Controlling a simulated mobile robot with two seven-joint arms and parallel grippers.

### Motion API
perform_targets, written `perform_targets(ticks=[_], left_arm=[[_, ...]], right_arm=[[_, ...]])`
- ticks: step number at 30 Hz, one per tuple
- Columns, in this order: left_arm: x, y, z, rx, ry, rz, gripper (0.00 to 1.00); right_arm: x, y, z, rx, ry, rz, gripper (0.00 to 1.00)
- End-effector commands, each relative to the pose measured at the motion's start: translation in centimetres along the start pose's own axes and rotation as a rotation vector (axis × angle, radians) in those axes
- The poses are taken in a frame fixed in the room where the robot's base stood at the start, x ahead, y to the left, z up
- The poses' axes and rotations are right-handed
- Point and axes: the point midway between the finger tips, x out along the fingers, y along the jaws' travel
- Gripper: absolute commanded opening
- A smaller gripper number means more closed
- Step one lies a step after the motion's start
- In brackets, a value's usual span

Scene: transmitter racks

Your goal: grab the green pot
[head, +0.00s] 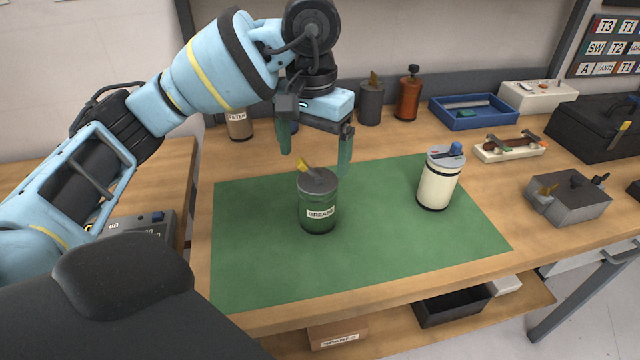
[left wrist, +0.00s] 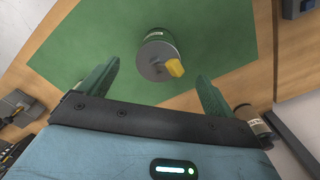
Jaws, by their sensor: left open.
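The green pot (head: 318,205) stands upright on the green mat (head: 270,270). It has a grey lid, a yellow piece on top and a "GREASE" label. In the left wrist view the pot (left wrist: 157,55) lies ahead of the fingers, in the gap between their lines. My left gripper (head: 317,155) is open and empty, pointing down above and behind the pot, not touching it. Its two green fingers also show spread apart in the left wrist view (left wrist: 157,88). My right gripper is not in view.
A cream pot (head: 437,182) with a blue knob stands on the mat to the right. A filter jar (head: 239,125), a dark grey jar (head: 370,105) and an orange bottle (head: 408,99) stand behind. A blue tray (head: 473,121) is at back right. The mat's front is clear.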

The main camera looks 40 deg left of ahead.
Motion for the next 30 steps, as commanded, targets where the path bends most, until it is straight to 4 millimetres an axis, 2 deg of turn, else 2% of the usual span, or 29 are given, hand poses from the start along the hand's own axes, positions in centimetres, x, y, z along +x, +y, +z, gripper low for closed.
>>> perform_targets(ticks=[11,19,24,30], left_arm=[[0.2,0.0,0.0,0.001,-0.001,0.001,0.90],[2.7,0.1,-0.1,0.001,-0.003,0.002,0.90],[2.9,0.1,-0.2,0.001,-0.002,0.002,0.90],[5.3,0.1,-1.0,-0.001,-0.004,0.001,0.90]], right_arm=[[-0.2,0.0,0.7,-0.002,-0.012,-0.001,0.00],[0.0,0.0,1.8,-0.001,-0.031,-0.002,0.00],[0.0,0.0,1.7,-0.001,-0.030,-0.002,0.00],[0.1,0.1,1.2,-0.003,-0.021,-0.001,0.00]])
